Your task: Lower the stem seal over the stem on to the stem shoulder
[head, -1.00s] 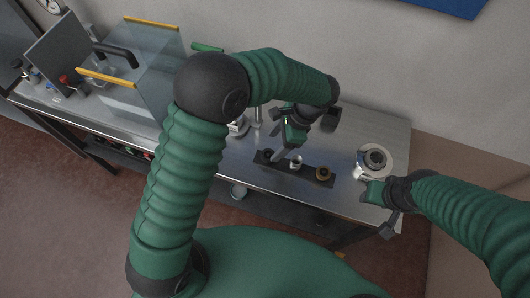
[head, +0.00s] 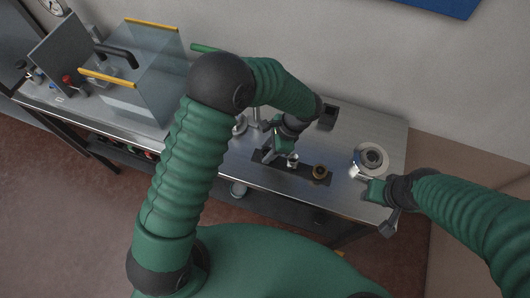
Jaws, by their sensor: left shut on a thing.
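My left gripper (head: 268,157) points down at the left end of a dark strip (head: 306,172) on the steel table. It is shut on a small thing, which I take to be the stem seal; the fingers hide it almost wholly. A small silver piece (head: 293,161) and a brass ring (head: 320,172) stand on the strip to its right. A round silver flanged body (head: 370,160) stands at the table's right; I cannot make out which part is the stem or its shoulder. My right gripper (head: 376,206) is at the front right edge, beside that body; its jaws are unclear.
A clear-walled box with yellow edges (head: 130,75) stands on the left of the steel table (head: 225,175). A dark block (head: 328,117) and an upright metal post (head: 256,115) stand towards the back. The table's right rear is clear.

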